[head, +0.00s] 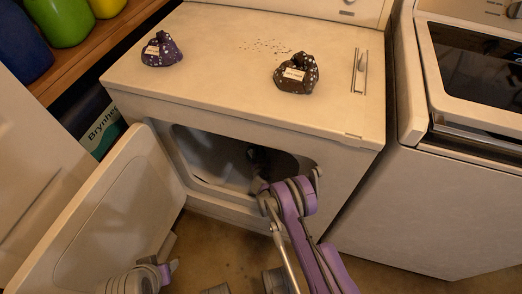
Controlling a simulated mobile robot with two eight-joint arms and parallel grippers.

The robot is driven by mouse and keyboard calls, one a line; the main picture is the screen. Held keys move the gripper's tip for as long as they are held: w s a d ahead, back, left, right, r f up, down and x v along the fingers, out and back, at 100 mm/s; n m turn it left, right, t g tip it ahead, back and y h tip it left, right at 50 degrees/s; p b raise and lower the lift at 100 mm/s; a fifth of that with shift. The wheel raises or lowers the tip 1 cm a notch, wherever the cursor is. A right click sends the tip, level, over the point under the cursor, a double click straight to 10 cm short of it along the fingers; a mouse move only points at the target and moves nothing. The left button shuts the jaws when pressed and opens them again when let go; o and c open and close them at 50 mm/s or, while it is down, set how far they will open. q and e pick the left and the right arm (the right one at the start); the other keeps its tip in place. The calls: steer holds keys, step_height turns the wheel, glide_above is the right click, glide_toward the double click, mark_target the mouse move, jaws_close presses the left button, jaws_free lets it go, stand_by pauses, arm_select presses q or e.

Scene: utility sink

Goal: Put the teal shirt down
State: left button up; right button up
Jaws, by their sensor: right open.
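I see no teal shirt in the head view. My right arm reaches into the open front of the dryer (330,165), and my right gripper (258,160) is open in the dark opening. Its fingertips are dim and partly hidden by the shadow and my wrist. I cannot tell whether any cloth lies near it inside the drum. A grey and purple part of mine shows at the bottom left edge, but no left fingers show.
The dryer door (110,215) hangs open to the left. A purple bundle (161,50) and a dark brown bundle (297,73), both with labels, sit on the dryer top, with small specks between them. A second white machine (460,190) stands close on the right. Bottles (62,20) stand on a wooden shelf at the upper left.

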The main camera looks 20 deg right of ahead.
steer(key=p+v, duration=0.1)
steer(key=v, duration=0.9)
stand_by(1.2)
